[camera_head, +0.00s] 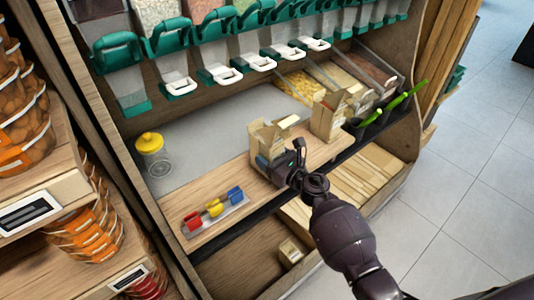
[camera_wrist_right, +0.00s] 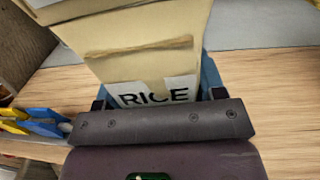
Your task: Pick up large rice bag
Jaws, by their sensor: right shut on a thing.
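The large rice bag (camera_head: 264,135) is a tan paper bag standing on the wooden shelf in the head view. In the right wrist view the rice bag (camera_wrist_right: 145,58) fills the upper middle, with a white label reading "RICE". My right gripper (camera_head: 278,160) is at the front of the bag, low down, and is shut on it. In the wrist view the bag sits between the fingers of the right gripper (camera_wrist_right: 160,95). The gripper hides the bag's lower part. I cannot tell whether the bag still touches the shelf. My left gripper is not in view.
Another paper bag (camera_head: 328,117) stands to the right on the wooden shelf (camera_head: 187,204). A yellow-lidded jar (camera_head: 152,155) and a rack of coloured clips (camera_head: 216,208) are to the left. Green-handled dispensers (camera_head: 217,70) hang above. Food bins (camera_head: 300,86) lie behind.

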